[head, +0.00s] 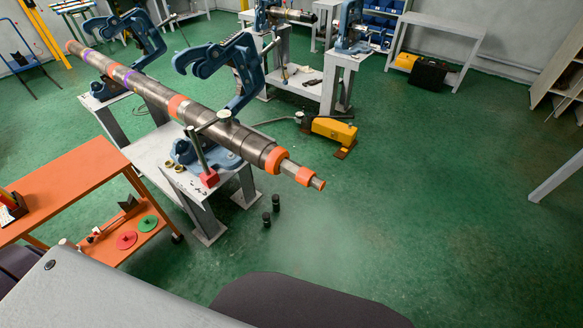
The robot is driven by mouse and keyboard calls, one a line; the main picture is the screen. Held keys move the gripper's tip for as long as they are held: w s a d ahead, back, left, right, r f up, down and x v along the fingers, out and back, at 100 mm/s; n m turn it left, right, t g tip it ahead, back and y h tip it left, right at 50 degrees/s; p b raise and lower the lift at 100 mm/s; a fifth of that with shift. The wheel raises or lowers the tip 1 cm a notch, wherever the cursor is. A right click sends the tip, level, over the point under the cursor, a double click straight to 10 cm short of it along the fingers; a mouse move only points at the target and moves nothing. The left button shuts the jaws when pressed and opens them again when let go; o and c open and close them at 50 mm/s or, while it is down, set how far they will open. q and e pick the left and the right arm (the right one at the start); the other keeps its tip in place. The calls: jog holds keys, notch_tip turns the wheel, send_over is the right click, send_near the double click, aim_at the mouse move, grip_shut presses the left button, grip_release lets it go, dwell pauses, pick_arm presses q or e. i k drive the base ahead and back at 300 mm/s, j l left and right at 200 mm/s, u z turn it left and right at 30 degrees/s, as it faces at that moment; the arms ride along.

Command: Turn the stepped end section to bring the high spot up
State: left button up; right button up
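A long metal pipe (152,91) with orange and purple bands lies diagonally, from upper left to the middle of the head view. Its stepped end section (290,167) narrows toward the lower right, with orange bands and a thin bare part between them. The pipe rests across two blue pipe vises. The near vise (186,151) has its hooked yoke (207,61) raised behind the pipe; the far vise's yoke (128,25) also stands up. A rod with a red block (209,178) slants down beside the pipe. I cannot make out a high spot. Neither gripper shows.
A grey bench (146,149) carries the near vise. An orange cart (70,183) stands at left with red and green discs on its lower shelf. A yellow pump (334,130) and two small black cylinders sit on the floor. Green floor (430,200) is clear at right.

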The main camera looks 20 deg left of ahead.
aim_at(262, 152)
jog(key=i+j, duration=0.35)
jog(key=j, duration=0.15)
jog(key=i+j, duration=0.35)
jog(key=j, duration=0.15)
jog(key=z, duration=0.05)
